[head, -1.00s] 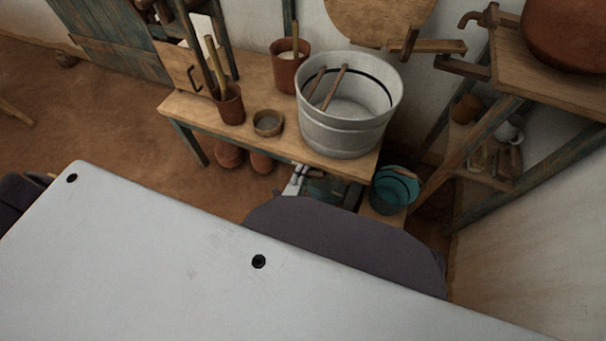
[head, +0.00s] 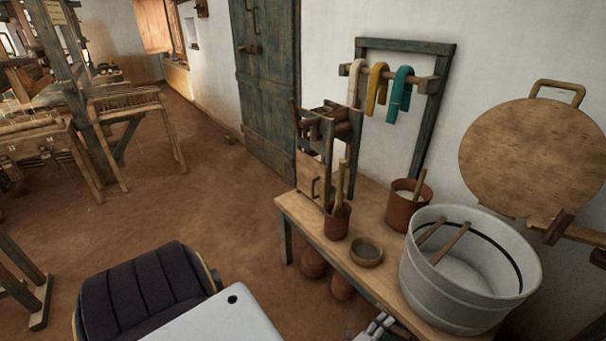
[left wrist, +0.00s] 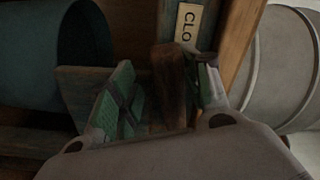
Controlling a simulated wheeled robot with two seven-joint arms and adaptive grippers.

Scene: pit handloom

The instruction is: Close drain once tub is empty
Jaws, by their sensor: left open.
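The pale grey tub (head: 465,285) stands on the wooden bench with two sticks inside and a dark line around its inner wall. Its pale floor shows, and I cannot tell whether any water lies there. My left gripper (head: 378,328) is at the bottom edge of the head view, low by the bench front. In the left wrist view its green-padded fingers (left wrist: 163,95) are open on either side of a dark wooden handle (left wrist: 168,65). I cannot tell whether they touch it. A label reading "CLO" (left wrist: 187,22) is just beyond. The tub's side (left wrist: 270,65) shows at right. My right gripper is out of view.
A dark teal bucket (left wrist: 85,45) is at left in the wrist view. On the bench (head: 300,212) are a brown cup with sticks (head: 337,222), a bowl (head: 366,252) and a clay pot (head: 402,212). Pots stand beneath. Open floor (head: 190,215) lies to the left.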

